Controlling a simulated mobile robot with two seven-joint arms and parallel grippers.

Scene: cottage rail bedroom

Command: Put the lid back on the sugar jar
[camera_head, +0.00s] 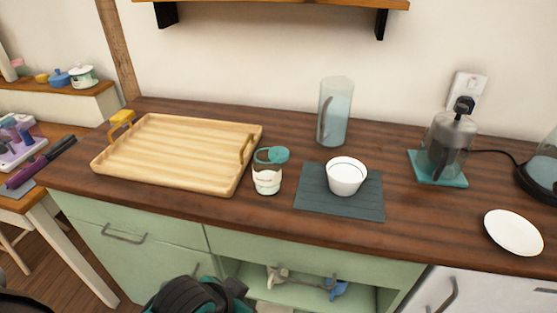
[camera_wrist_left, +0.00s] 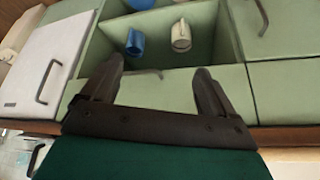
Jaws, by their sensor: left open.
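The sugar jar (camera_head: 267,182) stands upright on the wooden counter, right of the tray. It has a white lower part with small lettering and a clear upper part. A round teal lid (camera_head: 279,154) shows just behind and right of its mouth; I cannot tell whether they touch. My left gripper (camera_wrist_left: 157,86) is open and empty in the left wrist view, with the green cabinet front and its open shelf beyond. A dark and teal part of my arm shows at the bottom of the head view. My right gripper is not in view.
A wooden tray (camera_head: 180,150) lies left of the jar. A white bowl (camera_head: 346,177) stands on a dark mat (camera_head: 325,198) to the right, with a tall glass pitcher (camera_head: 335,110) behind. A French press (camera_head: 449,145) and white plate (camera_head: 513,232) are further right.

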